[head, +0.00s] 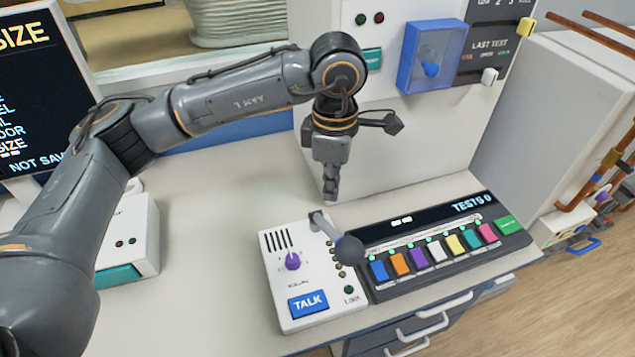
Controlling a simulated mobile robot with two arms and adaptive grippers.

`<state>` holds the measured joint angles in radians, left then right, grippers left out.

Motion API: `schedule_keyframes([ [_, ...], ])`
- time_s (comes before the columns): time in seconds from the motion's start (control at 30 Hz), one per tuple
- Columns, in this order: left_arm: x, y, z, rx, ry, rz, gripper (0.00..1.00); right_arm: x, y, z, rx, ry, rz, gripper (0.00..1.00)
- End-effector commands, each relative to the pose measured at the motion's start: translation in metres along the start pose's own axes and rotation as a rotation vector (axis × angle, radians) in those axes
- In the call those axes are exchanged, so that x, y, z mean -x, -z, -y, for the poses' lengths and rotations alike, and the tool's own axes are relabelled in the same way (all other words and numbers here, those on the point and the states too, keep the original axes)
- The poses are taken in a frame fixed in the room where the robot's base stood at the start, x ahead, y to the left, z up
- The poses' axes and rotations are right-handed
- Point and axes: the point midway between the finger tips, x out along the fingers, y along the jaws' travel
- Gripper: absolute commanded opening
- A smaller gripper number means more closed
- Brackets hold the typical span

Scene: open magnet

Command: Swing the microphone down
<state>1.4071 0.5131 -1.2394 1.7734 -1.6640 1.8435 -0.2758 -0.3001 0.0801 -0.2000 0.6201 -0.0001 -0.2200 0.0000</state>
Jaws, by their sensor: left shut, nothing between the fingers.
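The microphone (348,250) is a dark grey ball on a short grey boom. The boom comes from a pivot at the back edge of a white intercom box (272,262) and points toward the front right. The ball shows over the box's right edge, beside the panel of coloured keys; I cannot tell its exact height. The box carries a purple knob (292,261) and a blue TALK button (308,303). My left gripper (330,193) points down behind the pivot, shut and empty, apart from the microphone in the picture. My right gripper is out of view.
A key panel (515,245) with a display reading TESTS 0 stands right of the box. A blue-framed cover (432,55) is on the back wall panel. A white box (128,238) stands at left. The counter between is clear. Drawers (418,330) are below.

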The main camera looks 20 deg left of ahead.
Motion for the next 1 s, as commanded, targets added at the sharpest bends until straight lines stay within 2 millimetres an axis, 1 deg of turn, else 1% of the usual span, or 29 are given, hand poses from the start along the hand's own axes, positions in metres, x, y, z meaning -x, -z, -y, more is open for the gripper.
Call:
schedule_keyframes([
  [0.03,0.008,0.000,0.000,0.000,-0.002,0.001,0.00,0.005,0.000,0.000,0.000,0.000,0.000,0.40],
  [0.1,0.015,0.000,0.000,0.000,-0.002,0.002,0.00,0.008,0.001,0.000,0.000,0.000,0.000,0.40],
  [0.5,0.054,0.000,0.000,-0.001,-0.001,0.001,0.00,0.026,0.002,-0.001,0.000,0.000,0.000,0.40],
  [0.6,0.057,0.000,0.000,-0.001,0.000,0.001,0.00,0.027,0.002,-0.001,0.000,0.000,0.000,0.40],
  [1.0,0.056,0.000,0.000,-0.001,0.000,0.000,0.00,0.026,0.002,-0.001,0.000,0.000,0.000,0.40],
])
